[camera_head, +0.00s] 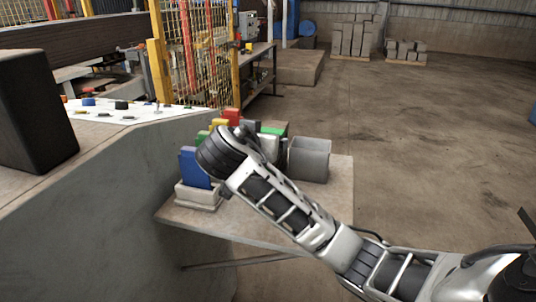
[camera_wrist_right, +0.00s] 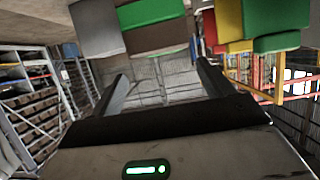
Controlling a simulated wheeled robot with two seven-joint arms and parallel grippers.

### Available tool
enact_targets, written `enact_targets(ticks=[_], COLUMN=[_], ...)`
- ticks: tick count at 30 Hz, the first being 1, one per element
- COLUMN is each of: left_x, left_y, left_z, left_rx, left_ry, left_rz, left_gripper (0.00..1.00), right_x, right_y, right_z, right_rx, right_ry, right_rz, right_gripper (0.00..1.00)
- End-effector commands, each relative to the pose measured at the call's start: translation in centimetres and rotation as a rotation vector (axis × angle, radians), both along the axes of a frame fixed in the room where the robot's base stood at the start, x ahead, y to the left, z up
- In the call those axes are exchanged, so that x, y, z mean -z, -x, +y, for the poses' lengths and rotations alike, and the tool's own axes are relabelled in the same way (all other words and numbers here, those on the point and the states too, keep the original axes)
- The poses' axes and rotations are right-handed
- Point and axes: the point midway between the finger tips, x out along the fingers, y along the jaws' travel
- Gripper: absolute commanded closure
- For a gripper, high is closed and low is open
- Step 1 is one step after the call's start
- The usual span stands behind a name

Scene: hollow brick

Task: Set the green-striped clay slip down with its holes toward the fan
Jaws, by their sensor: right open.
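A green-topped piece (camera_head: 272,131), possibly the green-striped clay slip, stands among other pieces on the small table (camera_head: 335,205). In the right wrist view a green band over a brown body (camera_wrist_right: 155,38) shows at the top edge, beyond my fingers. Its holes cannot be made out. My right arm reaches over the table from the lower right, and its wrist hides the jaws in the head view. In the wrist view my right gripper (camera_wrist_right: 162,75) is open, with nothing between its fingers. I cannot make out a fan. My left gripper is not in view.
A grey hollow box (camera_head: 309,160) stands at the table's right. A blue block (camera_head: 194,168) stands in a pale tray (camera_head: 198,196) at the left. Red (camera_head: 232,115) and yellow pieces crowd behind my wrist. A black box (camera_head: 35,110) is far left. The table's front right is clear.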

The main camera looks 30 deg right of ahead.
Motion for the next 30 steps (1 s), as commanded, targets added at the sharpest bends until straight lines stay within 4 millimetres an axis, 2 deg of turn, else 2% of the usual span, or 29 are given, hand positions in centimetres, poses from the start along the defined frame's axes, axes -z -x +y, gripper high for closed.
enact_targets(ticks=[3,10,14,18,27,28,30], left_x=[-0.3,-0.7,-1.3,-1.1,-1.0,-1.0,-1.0], left_y=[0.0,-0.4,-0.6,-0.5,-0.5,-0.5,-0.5], left_z=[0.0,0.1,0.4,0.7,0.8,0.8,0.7], left_rx=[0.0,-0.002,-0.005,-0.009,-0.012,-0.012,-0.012], left_ry=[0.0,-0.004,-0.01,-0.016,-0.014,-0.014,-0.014], left_rz=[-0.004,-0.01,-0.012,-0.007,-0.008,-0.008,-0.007], left_gripper=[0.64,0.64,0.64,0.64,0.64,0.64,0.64], right_x=[0.6,1.1,1.6,2.5,2.9,2.9,2.9], right_y=[-1.0,-2.1,-3.5,-4.6,-5.0,-5.0,-5.0], right_z=[-1.3,-2.3,-3.6,-4.8,-5.2,-5.2,-5.2], right_rx=[0.001,0.002,0.003,0.002,-0.001,-0.001,-0.001], right_ry=[0.002,0.003,0.004,0.003,0.0,0.0,0.0], right_rz=[0.001,0.003,0.004,0.003,0.0,0.0,0.0], right_gripper=[0.2,0.2,0.2,0.2,0.2,0.23,0.42])
